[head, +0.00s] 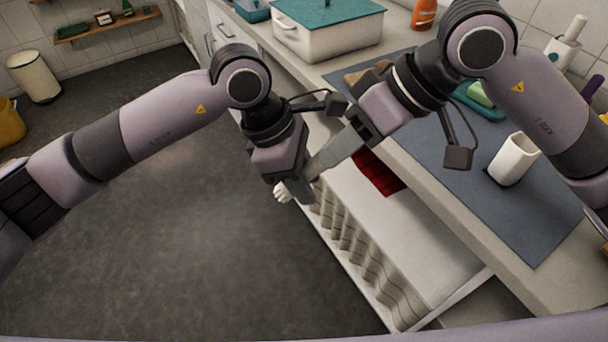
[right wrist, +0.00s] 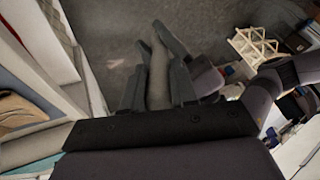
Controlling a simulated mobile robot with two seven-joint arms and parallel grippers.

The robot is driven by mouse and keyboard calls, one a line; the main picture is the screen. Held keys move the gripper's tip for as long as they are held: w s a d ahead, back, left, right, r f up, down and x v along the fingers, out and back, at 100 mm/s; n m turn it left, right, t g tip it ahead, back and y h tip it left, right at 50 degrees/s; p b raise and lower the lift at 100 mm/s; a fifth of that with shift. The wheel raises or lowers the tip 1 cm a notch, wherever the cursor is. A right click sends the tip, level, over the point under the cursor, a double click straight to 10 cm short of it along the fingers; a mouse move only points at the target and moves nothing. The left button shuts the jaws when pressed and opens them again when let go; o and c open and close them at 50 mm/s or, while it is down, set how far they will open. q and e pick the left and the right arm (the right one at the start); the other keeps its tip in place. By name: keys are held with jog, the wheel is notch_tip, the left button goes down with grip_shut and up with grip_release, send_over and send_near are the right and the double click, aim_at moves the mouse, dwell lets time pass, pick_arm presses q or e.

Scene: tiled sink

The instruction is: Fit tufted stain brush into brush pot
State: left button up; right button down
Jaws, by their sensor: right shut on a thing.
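My right gripper (head: 322,160) points down and left over the counter's front edge and is shut on the grey shaft of the tufted stain brush. In the right wrist view this shaft (right wrist: 158,75) lies between the dark fingers. A small white tufted end (head: 282,192) shows beside my left gripper (head: 298,186), whose fingers are close to the brush. Whether they are shut on it is hidden. The likely brush pot, a white open-topped cup (head: 512,160), stands upright on the grey mat at the right, apart from both grippers.
On the counter are a white box with a teal lid (head: 325,40), an orange bottle (head: 424,14) and a teal tray (head: 478,104). The mat (head: 520,225) is clear before the cup.

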pick_arm(q)
jog(key=shift+w, duration=0.1)
pick_arm(e)
jog(key=c, duration=0.8)
grip_release()
jog(key=shift+s, duration=0.1)
